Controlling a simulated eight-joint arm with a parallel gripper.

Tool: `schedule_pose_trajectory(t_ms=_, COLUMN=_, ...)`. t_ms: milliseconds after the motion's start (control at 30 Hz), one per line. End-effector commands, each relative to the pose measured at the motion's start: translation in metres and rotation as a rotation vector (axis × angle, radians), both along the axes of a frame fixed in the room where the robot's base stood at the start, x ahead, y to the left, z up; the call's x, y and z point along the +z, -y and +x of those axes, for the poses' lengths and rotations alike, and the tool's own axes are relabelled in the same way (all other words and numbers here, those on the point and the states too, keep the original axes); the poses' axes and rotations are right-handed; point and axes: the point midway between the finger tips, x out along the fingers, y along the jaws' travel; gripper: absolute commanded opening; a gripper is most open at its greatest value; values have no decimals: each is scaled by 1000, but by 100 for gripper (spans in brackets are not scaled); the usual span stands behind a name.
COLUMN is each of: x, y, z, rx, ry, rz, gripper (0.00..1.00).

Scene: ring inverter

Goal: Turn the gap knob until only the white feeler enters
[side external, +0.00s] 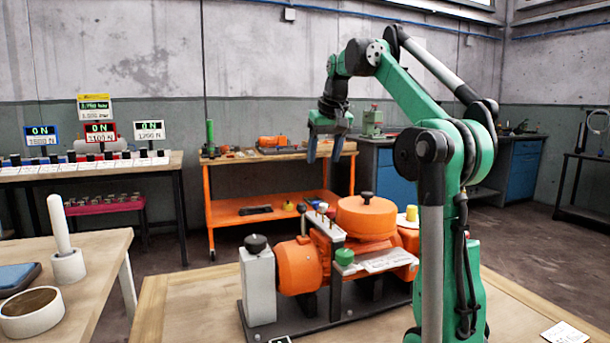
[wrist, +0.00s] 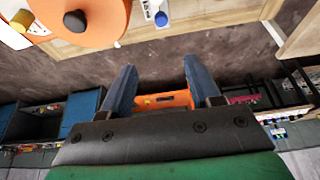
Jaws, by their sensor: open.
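My gripper (side external: 324,154) is open and empty, high above and behind the orange machine (side external: 305,265). Its two blue fingers also show apart in the wrist view (wrist: 160,72), with nothing between them up close. The machine carries a black knob on a white column (side external: 256,243), a green knob (side external: 345,257) and an orange drum (side external: 366,217) with a black knob. I cannot tell which is the gap knob. Small pins (side external: 323,208) with light tops stand near the drum; I cannot tell whether the white feeler is among them. The drum also shows in the wrist view (wrist: 103,22).
A yellow-topped white piece (side external: 411,215) stands right of the drum. A side table at left holds a white rod in a stand (side external: 62,240) and a round ring (side external: 32,312). An orange cart (side external: 268,212) stands behind. The air around my gripper is clear.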

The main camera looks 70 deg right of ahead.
Motion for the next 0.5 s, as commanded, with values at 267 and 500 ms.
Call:
schedule_pose_trajectory(t_ms=267, x=-37, y=-4, z=2, rx=10, ry=2, rz=-1, gripper=56)
schedule_pose_trajectory(t_ms=500, x=-54, y=-2, z=4, rx=11, ry=1, rz=-1, gripper=56)
